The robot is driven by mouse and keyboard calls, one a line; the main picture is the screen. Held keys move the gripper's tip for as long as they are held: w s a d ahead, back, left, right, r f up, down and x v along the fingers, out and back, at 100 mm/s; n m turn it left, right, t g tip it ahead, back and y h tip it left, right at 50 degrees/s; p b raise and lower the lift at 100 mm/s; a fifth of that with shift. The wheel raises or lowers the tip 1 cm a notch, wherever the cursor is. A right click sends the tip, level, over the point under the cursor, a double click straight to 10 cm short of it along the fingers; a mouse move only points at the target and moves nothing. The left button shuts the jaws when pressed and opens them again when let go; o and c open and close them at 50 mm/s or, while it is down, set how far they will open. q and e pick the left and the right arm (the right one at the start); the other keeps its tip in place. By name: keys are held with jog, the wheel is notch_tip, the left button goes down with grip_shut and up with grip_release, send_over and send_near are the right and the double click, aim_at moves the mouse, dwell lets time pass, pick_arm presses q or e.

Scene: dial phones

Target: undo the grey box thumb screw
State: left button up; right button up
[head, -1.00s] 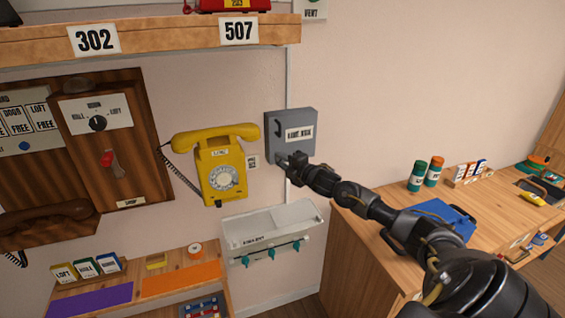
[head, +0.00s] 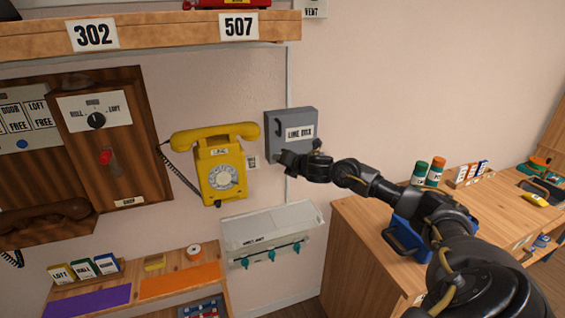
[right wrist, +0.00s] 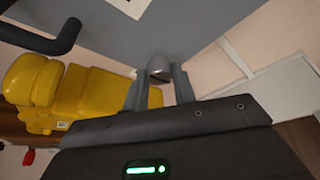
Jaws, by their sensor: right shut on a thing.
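The grey box (head: 290,127), labelled "LINE BOX", is on the wall right of the yellow phone, its cover shut. The box (right wrist: 165,30) fills the top of that view. In the head view the gripper hides the screw. My left gripper is not in view.
The yellow phone (head: 219,170) hangs close left of the box. A wooden desk (head: 350,225) with a blue object (head: 402,238) and several small items stands to the right. The wall right of the box is clear.

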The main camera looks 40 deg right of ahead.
jog(key=shift+n, duration=0.3)
dwell(0.4)
jog(key=o, duration=1)
jog(key=shift+b+v, duration=1.55)
jog(key=shift+v, duration=3.8)
jog(key=shift+w+a, duration=0.1)
jog(key=shift+a, duration=0.1)
